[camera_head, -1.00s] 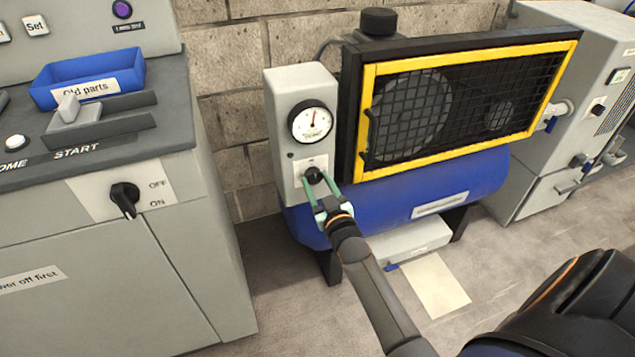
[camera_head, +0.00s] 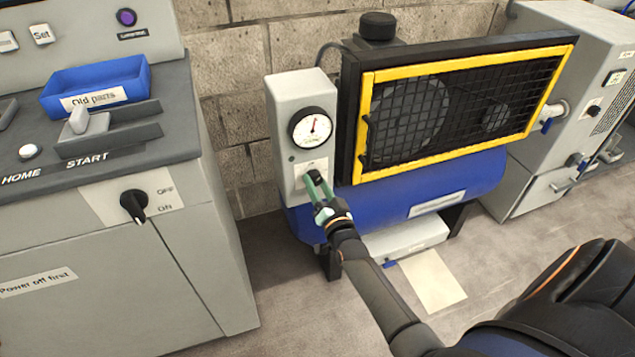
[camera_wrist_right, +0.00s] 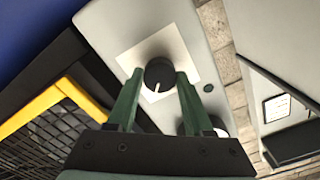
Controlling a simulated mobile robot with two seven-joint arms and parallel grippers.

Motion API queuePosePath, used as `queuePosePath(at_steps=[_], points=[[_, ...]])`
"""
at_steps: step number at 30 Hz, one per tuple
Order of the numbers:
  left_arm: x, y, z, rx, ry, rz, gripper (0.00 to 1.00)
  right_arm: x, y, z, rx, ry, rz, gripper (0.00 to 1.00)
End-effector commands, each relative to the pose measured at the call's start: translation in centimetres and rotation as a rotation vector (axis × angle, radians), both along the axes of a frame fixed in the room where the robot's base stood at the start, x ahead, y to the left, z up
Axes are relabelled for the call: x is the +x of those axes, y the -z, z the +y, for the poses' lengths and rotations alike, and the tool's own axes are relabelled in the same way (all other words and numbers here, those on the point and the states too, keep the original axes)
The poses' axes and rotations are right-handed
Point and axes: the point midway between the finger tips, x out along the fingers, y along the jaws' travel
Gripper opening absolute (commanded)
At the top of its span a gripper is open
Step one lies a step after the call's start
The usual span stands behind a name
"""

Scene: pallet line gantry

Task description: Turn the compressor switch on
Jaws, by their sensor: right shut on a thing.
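The compressor switch is a round black knob (camera_wrist_right: 158,76) with a white pointer line, on a pale plate on the compressor's light grey control box (camera_head: 283,115). My right gripper (camera_wrist_right: 158,82) has its two green fingers on either side of the knob and is shut on it. In the head view the right gripper (camera_head: 314,184) covers much of the knob. The plate's lettering is too small to read. My left gripper is not in view.
The blue compressor tank (camera_head: 400,200) and yellow-framed guard (camera_head: 450,105) are right of the box. A grey console (camera_head: 130,270) with its own OFF/ON knob (camera_head: 133,205) and a blue Old parts bin (camera_head: 95,85) stands left. Floor is open between them.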

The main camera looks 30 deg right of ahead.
Motion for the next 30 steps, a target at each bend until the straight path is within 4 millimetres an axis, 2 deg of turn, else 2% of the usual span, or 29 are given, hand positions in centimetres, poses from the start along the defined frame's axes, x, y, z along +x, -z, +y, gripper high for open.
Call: queuePosePath(at_steps=[18, 30], points=[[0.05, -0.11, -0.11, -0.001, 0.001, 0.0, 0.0, 0.1, -0.22, -0.07, 0.537, -0.001, -0.135, 0.0], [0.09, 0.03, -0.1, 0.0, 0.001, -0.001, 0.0, 0.11, -0.27, -0.03, 0.725, -0.001, -0.18, 0.0]])
